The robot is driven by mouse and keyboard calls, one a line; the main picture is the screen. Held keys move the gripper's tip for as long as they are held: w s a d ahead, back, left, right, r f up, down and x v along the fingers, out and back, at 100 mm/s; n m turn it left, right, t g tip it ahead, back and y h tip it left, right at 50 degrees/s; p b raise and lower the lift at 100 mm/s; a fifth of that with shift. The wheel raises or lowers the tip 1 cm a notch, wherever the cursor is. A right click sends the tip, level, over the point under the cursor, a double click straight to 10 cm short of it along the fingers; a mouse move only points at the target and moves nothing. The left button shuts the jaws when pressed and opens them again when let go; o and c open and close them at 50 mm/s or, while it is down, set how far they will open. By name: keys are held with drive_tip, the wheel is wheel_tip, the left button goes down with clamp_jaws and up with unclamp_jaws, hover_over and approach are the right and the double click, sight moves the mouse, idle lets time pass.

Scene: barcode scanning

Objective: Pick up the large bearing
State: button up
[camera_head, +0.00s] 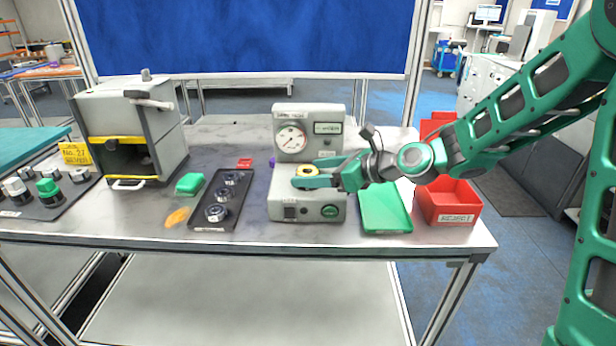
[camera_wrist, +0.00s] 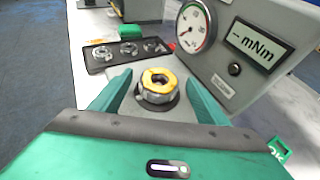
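A metal bearing with a yellow ring on top (camera_wrist: 157,86) sits on the grey tester's base (camera_wrist: 140,110) in the wrist view; in the head view its yellow top (camera_head: 306,170) shows beside my fingers. My gripper (camera_wrist: 160,85) is open, with one green finger on each side of this bearing and visible gaps between. In the head view my gripper (camera_head: 320,176) is low over the tester (camera_head: 290,206). Several metal bearings, the front one seemingly biggest (camera_head: 216,212), lie in a row on a dark tray (camera_head: 200,224) to the left. I cannot tell which is the large bearing.
The tester's gauge housing (camera_head: 309,123) stands right behind my gripper. A green tray (camera_head: 385,209) and a red reject bin (camera_head: 447,203) are to the right. A grey box with a yellow-edged opening (camera_head: 125,115) and a green block (camera_head: 189,184) are to the left.

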drive_tip(key=c, duration=1.2)
drive_tip(key=shift+r, duration=0.1)
drive_tip(key=shift+r, duration=0.5)
drive_tip(key=r, duration=0.2)
drive_tip(key=s+r, duration=0.1)
drive_tip(key=shift+a+r, duration=0.3)
drive_tip(key=shift+r, duration=0.1)
drive_tip(key=s+a+r, duration=0.2)
drive_tip(key=s, duration=0.1)
drive_tip(key=s+a+r, duration=0.3)
drive_tip(key=s+r, duration=0.1)
drive_tip(key=s, duration=0.1)
drive_tip(key=shift+s+a, duration=0.35)
drive_tip(key=shift+a, duration=0.05)
